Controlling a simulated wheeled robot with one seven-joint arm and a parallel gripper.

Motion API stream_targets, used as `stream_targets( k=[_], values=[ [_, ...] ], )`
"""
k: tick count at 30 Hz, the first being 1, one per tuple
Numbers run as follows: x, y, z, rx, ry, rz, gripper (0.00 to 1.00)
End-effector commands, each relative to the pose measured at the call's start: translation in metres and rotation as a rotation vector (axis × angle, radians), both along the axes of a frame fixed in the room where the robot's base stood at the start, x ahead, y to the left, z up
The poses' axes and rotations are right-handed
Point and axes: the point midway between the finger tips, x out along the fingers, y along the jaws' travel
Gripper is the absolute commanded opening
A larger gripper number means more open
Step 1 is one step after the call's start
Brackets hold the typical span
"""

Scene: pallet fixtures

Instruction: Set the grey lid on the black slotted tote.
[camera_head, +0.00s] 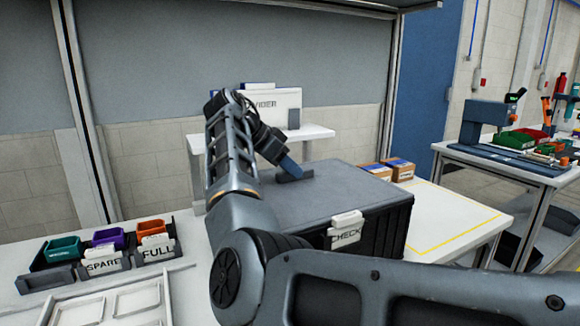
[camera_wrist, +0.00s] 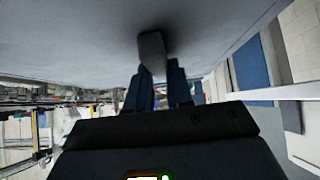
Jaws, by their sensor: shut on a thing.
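The grey lid (camera_head: 335,187) lies flat over the top of the black slotted tote (camera_head: 378,238), its visible edges close to the tote's rim. I see no clear gap between them, but my arm hides the left and near sides. My gripper (camera_head: 287,168) is shut on the lid's raised handle (camera_head: 298,174). In the wrist view the lid (camera_wrist: 85,40) fills the top, with its handle (camera_wrist: 151,48) between the fingers (camera_wrist: 155,78). A white CHECK label (camera_head: 346,230) is on the tote's front.
Small coloured bins (camera_head: 106,238) with SPARE and FULL labels stand left, behind a white divided tray (camera_head: 105,305). Cardboard boxes (camera_head: 388,169) sit behind the tote. A yellow-outlined area (camera_head: 450,218) to the right looks clear. A second bench (camera_head: 500,160) holds tools.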

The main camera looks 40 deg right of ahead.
Motion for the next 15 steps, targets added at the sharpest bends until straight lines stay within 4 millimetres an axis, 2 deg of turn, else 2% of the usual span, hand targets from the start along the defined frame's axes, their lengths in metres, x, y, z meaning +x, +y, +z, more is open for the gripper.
stream_targets(
  k=[7,8,15],
  values=[
    [0.0000,-0.0001,0.0005,-0.001,0.000,-0.001,0.00],
    [0.0000,0.0000,0.0004,-0.001,0.000,-0.001,0.23],
    [0.0000,-0.0001,0.0002,0.000,-0.001,-0.001,0.46]
  ],
)
